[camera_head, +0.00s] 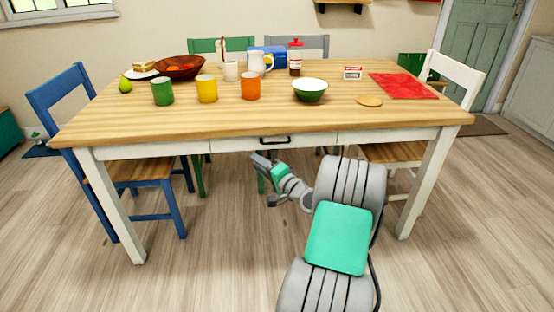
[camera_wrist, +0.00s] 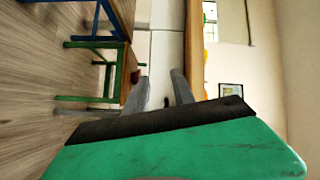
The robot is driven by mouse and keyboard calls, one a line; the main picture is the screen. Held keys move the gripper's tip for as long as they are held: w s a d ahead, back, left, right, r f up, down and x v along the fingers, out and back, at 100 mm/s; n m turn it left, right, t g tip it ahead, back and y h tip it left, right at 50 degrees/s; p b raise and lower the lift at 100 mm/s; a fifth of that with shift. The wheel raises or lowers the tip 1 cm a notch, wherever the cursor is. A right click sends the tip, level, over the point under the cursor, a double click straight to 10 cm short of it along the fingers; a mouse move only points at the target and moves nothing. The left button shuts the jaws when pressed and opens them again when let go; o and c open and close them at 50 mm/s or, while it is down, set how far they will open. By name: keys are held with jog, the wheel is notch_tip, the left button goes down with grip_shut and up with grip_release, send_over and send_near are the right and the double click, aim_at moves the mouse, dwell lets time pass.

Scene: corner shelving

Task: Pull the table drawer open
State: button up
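The wooden-topped table (camera_head: 130,120) has a white apron with a drawer (camera_head: 235,143) in its front. The drawer looks shut, its face level with the apron. A dark bar handle (camera_head: 275,140) is at its middle. My gripper (camera_head: 266,178) is in front of the table, below and slightly left of the handle, apart from it in the head view. In the wrist view my gripper (camera_wrist: 160,76) has its two fingers spread, with the white table front (camera_wrist: 166,50) beyond them.
A blue chair (camera_head: 58,92) stands left, a white chair (camera_head: 455,72) right. The floor in front is clear.

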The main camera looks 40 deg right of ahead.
aim_at(278, 146)
jog(key=s+d+m+t+h, duration=0.2)
jog(key=s+d+m+h, duration=0.25)
jog(key=d, duration=0.35)
jog(key=x, duration=0.2)
jog(key=b+x, duration=0.1)
jog(key=x, duration=0.4)
jog(key=shift+w+d, duration=0.1)
jog(key=shift+d, duration=0.25)
jog(key=shift+c, duration=0.5)
grip_shut()
